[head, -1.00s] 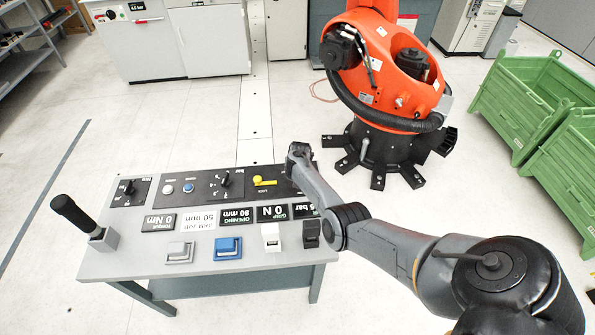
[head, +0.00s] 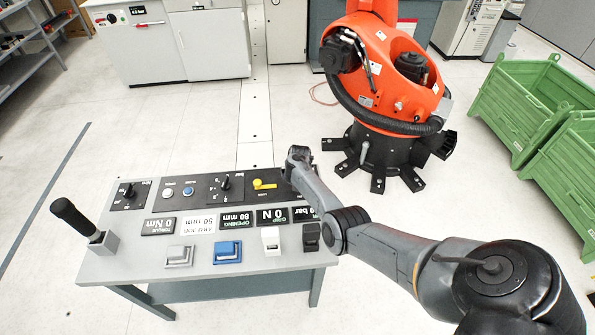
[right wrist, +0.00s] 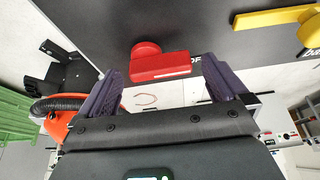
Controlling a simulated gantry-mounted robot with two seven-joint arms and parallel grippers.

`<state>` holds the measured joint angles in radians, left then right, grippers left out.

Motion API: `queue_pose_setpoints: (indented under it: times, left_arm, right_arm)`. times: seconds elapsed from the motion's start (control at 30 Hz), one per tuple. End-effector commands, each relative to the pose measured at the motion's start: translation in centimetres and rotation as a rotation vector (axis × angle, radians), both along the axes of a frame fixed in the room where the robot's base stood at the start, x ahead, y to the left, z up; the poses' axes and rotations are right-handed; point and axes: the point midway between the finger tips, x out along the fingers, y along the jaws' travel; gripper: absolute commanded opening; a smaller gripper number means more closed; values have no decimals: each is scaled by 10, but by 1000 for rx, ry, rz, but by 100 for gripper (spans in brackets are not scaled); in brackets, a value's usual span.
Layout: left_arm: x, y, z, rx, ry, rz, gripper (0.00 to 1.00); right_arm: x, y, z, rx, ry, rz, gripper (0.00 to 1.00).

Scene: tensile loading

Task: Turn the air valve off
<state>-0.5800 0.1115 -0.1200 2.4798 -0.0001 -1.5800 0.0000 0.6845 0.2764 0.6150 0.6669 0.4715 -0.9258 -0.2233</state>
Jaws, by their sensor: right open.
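The air valve's red handle (right wrist: 158,66) shows in the right wrist view on the dark panel. It lies across the picture, its bar end beside a partly hidden label that reads "OF". My right gripper (right wrist: 163,75) is open, its two fingers on either side of the handle with gaps visible. In the head view my right gripper (head: 299,156) is over the panel's right end and hides the valve. The bar display (head: 307,213) is partly covered by my arm and appears to read 0 bar. My left gripper is not in view.
A yellow lever (head: 264,184) sits just left of the valve, near my gripper. The grey console (head: 130,265) also carries knobs, buttons, displays, coloured switches and a black-handled joystick (head: 75,217). An orange robot (head: 385,75) stands behind; green crates (head: 520,105) are at right.

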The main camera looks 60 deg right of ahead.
Motion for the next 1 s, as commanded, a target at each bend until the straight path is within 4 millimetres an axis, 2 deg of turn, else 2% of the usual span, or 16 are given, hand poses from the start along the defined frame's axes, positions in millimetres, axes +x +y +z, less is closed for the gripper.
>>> queue_pose_setpoints:
  times: [0.17,0.43,0.7,1.0]
  left_arm:
    - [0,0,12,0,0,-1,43]
    - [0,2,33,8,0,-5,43]
    - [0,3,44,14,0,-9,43]
    - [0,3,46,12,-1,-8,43]
  right_arm:
    - [-3,5,17,-1,-1,0,100]
    - [-13,17,55,-2,-3,-1,100]
    - [-22,27,88,-2,-1,-1,100]
    - [-25,32,99,1,-1,-1,100]
